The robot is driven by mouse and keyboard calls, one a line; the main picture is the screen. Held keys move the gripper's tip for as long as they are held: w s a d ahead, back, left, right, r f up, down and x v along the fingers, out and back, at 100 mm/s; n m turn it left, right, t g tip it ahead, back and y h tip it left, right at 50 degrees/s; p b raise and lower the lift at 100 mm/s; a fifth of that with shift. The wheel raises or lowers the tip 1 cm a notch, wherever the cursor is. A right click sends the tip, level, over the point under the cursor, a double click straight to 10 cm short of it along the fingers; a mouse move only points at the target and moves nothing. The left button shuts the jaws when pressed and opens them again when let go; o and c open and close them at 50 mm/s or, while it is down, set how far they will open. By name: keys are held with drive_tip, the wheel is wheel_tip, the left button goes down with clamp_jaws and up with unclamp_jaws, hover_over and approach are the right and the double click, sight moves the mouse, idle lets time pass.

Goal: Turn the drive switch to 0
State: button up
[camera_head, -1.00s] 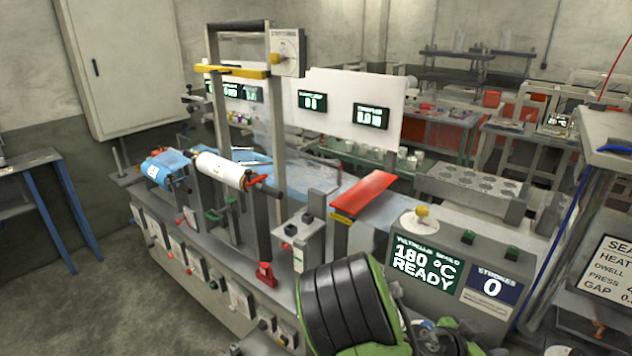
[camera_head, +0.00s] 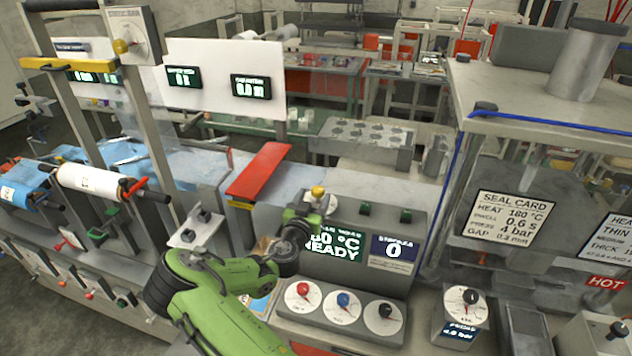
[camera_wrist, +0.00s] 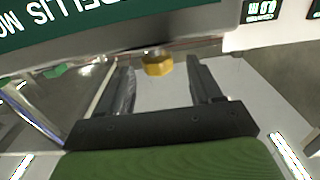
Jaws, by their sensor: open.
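A yellow knob (camera_head: 317,191) stands on a pale round dial at the top left of the grey console (camera_head: 420,222). Its label cannot be read, so I cannot tell for sure that it is the drive switch. In the wrist view a yellow knob (camera_wrist: 157,64) shows in the gap between the fingers of my gripper (camera_wrist: 159,72), with space on both sides. The gripper is open and empty. In the head view my green arm reaches the console front beside the dial and covers part of the green display (camera_head: 335,245); the fingertips are not clear there.
Red, blue and black dials (camera_head: 343,300) sit on a panel below the console. A red plate (camera_head: 262,170) lies left of the knob. Another yellow knob (camera_head: 121,46) is on a box on the upright frame. A cabinet with a seal card (camera_head: 510,218) stands at right.

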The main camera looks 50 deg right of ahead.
sight(317, 193)
drive_tip(key=x, duration=0.1)
drive_tip(key=p+x, duration=0.1)
drive_tip(key=x, duration=0.1)
drive_tip(key=shift+s+r, duration=0.2)
drive_tip(key=shift+r, duration=0.1)
drive_tip(key=shift+w+d+f, duration=0.2)
drive_tip(key=shift+w+d, duration=0.15)
drive_tip(key=shift+d, duration=0.15)
drive_tip(key=shift+s, duration=0.1)
drive_tip(key=c, duration=0.9)
